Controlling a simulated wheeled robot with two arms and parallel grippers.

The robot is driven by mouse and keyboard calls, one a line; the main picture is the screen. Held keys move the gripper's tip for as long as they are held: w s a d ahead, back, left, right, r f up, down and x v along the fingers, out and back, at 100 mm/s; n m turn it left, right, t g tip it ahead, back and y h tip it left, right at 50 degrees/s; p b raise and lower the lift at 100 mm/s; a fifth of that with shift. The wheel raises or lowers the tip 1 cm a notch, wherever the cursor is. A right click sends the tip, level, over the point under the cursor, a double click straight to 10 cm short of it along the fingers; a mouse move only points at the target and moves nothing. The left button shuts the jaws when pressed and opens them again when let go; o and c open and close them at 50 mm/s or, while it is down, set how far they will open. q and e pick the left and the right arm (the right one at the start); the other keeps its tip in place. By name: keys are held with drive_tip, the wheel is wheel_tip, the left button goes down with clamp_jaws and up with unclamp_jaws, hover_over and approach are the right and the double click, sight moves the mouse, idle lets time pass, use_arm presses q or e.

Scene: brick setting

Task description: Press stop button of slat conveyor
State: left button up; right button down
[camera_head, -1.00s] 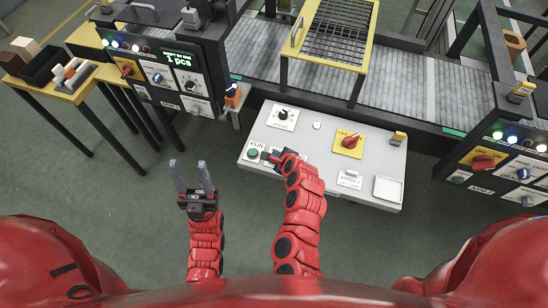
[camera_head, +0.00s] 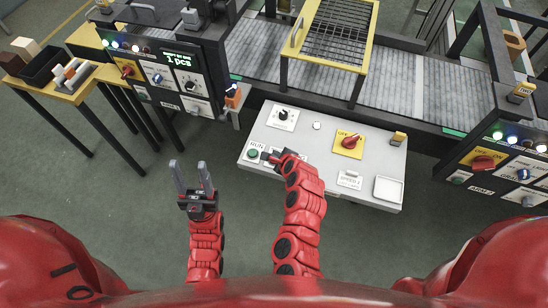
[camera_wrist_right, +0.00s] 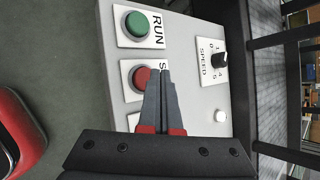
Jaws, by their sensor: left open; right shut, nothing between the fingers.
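The red stop button (camera_wrist_right: 142,77) shows in the right wrist view on a white plate marked with an "S", partly covered by my right gripper. My right gripper (camera_wrist_right: 166,72) is shut and empty, its tips over or right beside the button's right edge; contact cannot be told. My left gripper (camera_head: 191,178) is open and empty, left of the panel.
The floor around my left gripper is clear.

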idle(0.6)
drive_tip(key=shift+f+b, duration=0.35)
drive_tip(key=shift+f, duration=0.05)
drive_tip(key=shift+f+b, duration=0.35)
drive_tip(key=shift+f, duration=0.15)
idle(0.5)
drive_tip(key=shift+r, duration=0.1)
drive_tip(key=shift+r+p, duration=0.7)
drive_tip(key=shift+r, duration=0.1)
wheel_tip(320, 180, up, 5)
drive_tip(key=p, duration=0.4)
drive_tip(key=shift+r, duration=0.1)
idle(0.9)
